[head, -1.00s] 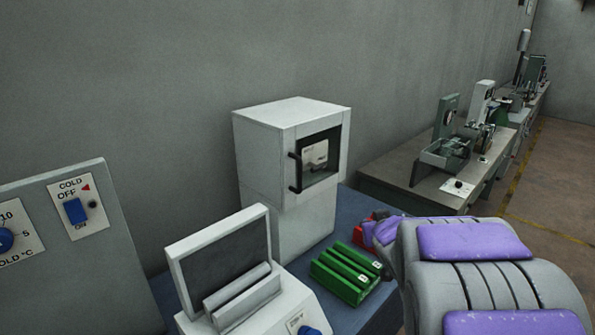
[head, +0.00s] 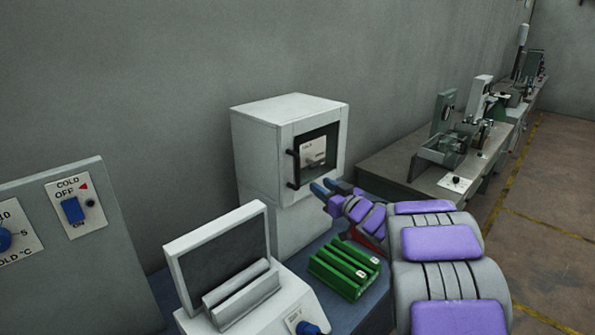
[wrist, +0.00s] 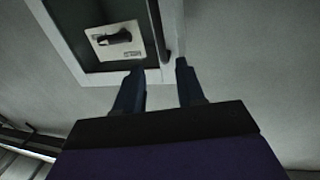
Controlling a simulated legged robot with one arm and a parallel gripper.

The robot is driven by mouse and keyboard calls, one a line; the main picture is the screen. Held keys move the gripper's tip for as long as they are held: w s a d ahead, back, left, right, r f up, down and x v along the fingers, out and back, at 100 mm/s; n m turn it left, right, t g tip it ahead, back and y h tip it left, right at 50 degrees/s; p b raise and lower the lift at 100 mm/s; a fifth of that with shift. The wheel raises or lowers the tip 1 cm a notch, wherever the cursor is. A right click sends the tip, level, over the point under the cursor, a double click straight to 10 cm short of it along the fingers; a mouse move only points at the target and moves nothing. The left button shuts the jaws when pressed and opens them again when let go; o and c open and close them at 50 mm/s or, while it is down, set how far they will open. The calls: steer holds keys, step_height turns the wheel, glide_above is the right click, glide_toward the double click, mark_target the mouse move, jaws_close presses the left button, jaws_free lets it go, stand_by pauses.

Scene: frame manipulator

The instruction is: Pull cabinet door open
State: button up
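The white cabinet (head: 262,157) stands on the blue bench against the wall. Its front door (head: 340,143) has a dark window and is closed. A black vertical handle (head: 293,169) is on the door's left side; it also shows in the wrist view (wrist: 160,32). My gripper (head: 324,188) is in front of the door's lower part, right of the handle's lower end. In the wrist view my two dark fingers (wrist: 158,72) are spread apart with nothing between them, near the handle's end. Whether they touch the door cannot be told.
A green rack (head: 343,270) lies on the blue bench (head: 310,256) below my arm. A white device with a dark screen (head: 215,250) stands in front of the cabinet. A grey control panel (head: 60,255) is at left. More benches with machines (head: 420,175) stand at right.

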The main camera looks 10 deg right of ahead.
steer(key=b, duration=0.1)
glide_above(298, 187)
steer(key=w, duration=0.1)
stand_by(0.3)
steer(key=shift+c, duration=0.5)
jaws_close()
